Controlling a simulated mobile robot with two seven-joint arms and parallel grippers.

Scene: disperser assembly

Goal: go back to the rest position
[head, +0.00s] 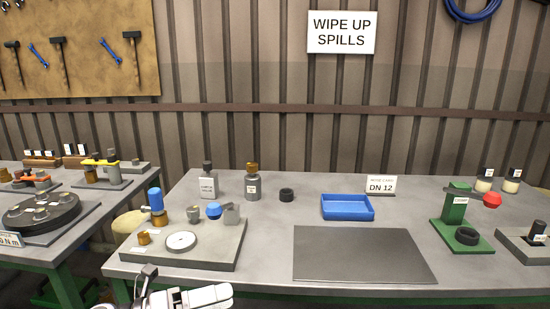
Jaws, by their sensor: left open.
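My left gripper (184,293) shows at the bottom edge, in front of the near left part of the workbench (270,285). It is open, and I see nothing between its fingers. Much of it is cut off by the picture's edge. My right gripper is not in view. The grey fixture plate (210,254) lies on the bench beyond the left gripper. It carries a blue-topped brass part (156,203), a white disc (181,242), a small brass piece (144,238), a blue knob-like part (214,211) and grey blocks (231,214).
A dark mat (360,255) lies bare at the bench front. Behind it are a blue tray (347,207), a black ring (286,195), two bottles (208,182) and a DN 12 card (381,186). A green press (452,215) stands right. Another table (75,255) stands left.

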